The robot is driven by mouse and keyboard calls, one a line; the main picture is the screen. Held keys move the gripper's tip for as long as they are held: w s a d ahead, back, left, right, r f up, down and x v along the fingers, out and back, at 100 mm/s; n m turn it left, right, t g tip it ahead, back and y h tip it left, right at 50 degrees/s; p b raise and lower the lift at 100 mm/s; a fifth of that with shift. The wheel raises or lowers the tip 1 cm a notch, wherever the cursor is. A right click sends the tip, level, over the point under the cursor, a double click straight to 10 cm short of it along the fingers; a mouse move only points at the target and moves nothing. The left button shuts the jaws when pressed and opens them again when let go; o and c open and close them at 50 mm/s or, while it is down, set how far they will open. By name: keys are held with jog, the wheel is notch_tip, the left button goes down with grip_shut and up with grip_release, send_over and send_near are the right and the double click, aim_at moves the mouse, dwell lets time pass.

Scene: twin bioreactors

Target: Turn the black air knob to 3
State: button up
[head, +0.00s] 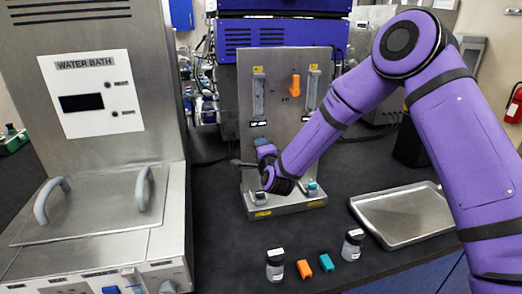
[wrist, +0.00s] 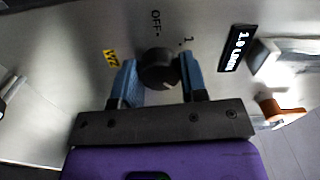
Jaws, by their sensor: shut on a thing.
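The black air knob (wrist: 158,68) is on the grey metal panel (head: 272,110), between the two blue fingers of my gripper (wrist: 159,76) in the wrist view. My gripper is shut on it. Around the knob I see printed "OFF" above it and "1" to its upper right; any other scale marks, including a 3, are hidden or out of view. The knob's pointer is too dark to make out. In the head view my gripper (head: 262,148) is at the lower left of the panel's face and hides the knob.
The panel carries two flow tubes (head: 258,95) and an orange knob (head: 295,86). A water bath (head: 90,215) stands left. A steel tray (head: 400,215) lies right. Two small jars (head: 275,265) and orange and teal pieces (head: 304,269) are on the dark bench in front.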

jog(key=shift+f+m, duration=0.1)
jog(key=shift+m, duration=4)
jog(key=o, duration=0.9)
jog(key=v, duration=1.1)
